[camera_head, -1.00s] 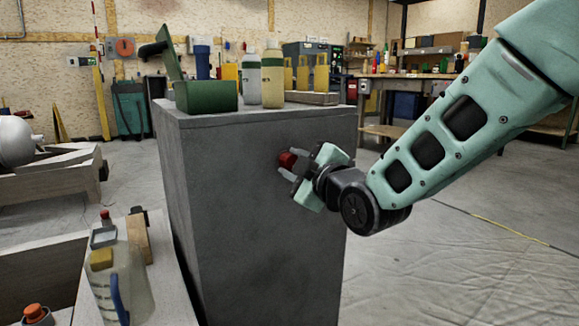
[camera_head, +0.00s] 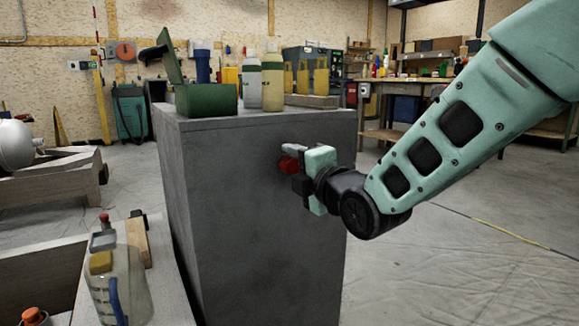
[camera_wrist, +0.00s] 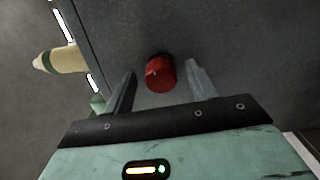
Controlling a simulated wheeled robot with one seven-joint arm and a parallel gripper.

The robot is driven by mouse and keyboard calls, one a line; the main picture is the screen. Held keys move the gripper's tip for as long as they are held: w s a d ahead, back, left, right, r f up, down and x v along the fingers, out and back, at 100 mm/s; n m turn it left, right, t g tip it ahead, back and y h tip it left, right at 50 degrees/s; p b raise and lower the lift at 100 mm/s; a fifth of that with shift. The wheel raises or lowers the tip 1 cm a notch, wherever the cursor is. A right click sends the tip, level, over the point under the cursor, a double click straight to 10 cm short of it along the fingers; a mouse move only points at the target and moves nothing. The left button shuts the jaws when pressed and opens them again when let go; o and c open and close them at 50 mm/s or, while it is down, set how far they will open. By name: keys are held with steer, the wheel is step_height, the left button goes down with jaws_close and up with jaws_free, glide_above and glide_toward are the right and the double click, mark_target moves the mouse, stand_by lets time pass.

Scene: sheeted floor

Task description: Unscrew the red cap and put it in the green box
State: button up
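The red cap (camera_head: 288,164) is at the side face of the grey block (camera_head: 265,230), and also shows in the wrist view (camera_wrist: 160,73). My gripper (camera_head: 294,165) reaches the cap from the right. In the wrist view its fingers (camera_wrist: 160,80) are apart on either side of the cap, with gaps visible at both sides, so it looks open around the cap. What the cap is fixed to is hidden. The green box (camera_head: 206,98) stands on top of the block at its left end, with its lid (camera_head: 168,52) raised. Its inside is hidden.
A pale jug (camera_head: 125,285) stands on a bench at lower left, near an orange-red cap (camera_head: 34,314). The floor right of the block is clear.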

steer(key=shift+c, duration=0.9)
steer(key=m, duration=1)
steer(key=shift+b, duration=0.4)
steer(key=m, duration=0.4)
steer(key=shift+m, duration=0.3)
steer(key=m, duration=0.4)
steer(key=shift+m, duration=0.4)
steer(key=shift+c, duration=0.2)
